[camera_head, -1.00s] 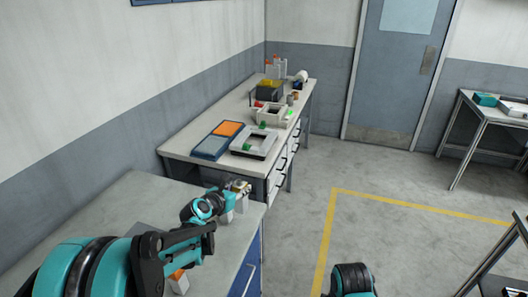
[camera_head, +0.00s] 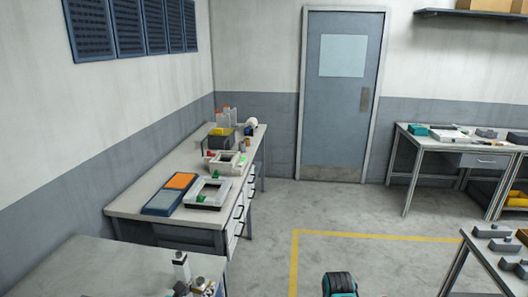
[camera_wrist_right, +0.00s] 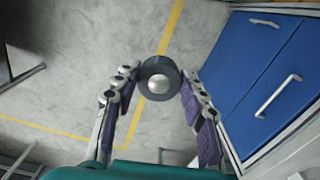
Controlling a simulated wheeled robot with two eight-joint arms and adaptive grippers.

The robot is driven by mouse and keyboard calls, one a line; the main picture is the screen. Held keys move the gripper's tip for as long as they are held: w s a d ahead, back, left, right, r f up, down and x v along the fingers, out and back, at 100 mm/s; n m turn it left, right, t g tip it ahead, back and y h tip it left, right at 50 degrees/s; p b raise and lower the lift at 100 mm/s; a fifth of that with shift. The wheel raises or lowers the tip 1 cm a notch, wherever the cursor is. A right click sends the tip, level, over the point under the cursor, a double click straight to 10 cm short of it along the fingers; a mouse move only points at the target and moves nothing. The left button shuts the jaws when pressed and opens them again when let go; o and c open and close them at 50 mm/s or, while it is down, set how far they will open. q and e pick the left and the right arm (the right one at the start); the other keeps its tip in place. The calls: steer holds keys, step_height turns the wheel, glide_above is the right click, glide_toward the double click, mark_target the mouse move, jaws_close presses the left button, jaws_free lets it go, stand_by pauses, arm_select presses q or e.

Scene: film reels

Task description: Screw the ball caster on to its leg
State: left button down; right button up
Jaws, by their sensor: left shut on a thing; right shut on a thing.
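In the right wrist view, my right gripper (camera_wrist_right: 160,110) is shut on the ball caster (camera_wrist_right: 158,87), a dark round housing with a shiny silver ball in its middle, facing the camera. The caster is held over the floor, beside a blue drawer cabinet. In the head view, my left gripper (camera_head: 203,289) shows only in part at the bottom edge, over the near workbench (camera_head: 105,268). It is shut on what looks like the leg (camera_head: 181,266), a grey upright post. The grip itself is cut off by the picture edge. The caster and leg are apart.
A bench with a blue and orange tray (camera_head: 171,194), a light square frame (camera_head: 208,193) and several small parts stands along the left wall. A side table (camera_head: 462,147) is at the back right, another (camera_head: 488,263) at the lower right. The floor between is clear.

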stand_by(0.5)
arm_select(q)
steer(key=w+d+f+m+g+h, duration=0.1)
steer(key=d+f+m+g+h, duration=0.3)
steer(key=d, duration=0.4)
steer(key=w+d+f+m+g+h, duration=0.1)
steer(key=d+f+m+g+h, duration=0.4)
steer(key=d+m, duration=0.3)
steer(key=shift+w+d+m+g, duration=0.15)
steer(key=shift+m+g, duration=0.15)
steer(key=shift+g, duration=0.4)
steer(key=shift+f, duration=0.1)
arm_select(e)
steer(key=w+a+r, duration=0.4)
steer(key=a+r, duration=0.5)
steer(key=w+a+r, duration=0.5)
steer(key=a+r, duration=0.4)
steer(key=a, duration=0.1)
steer(key=shift+r, duration=0.3)
steer(key=shift+a, duration=0.1)
steer(key=shift+f, duration=2.05)
steer(key=shift+s, duration=0.1)
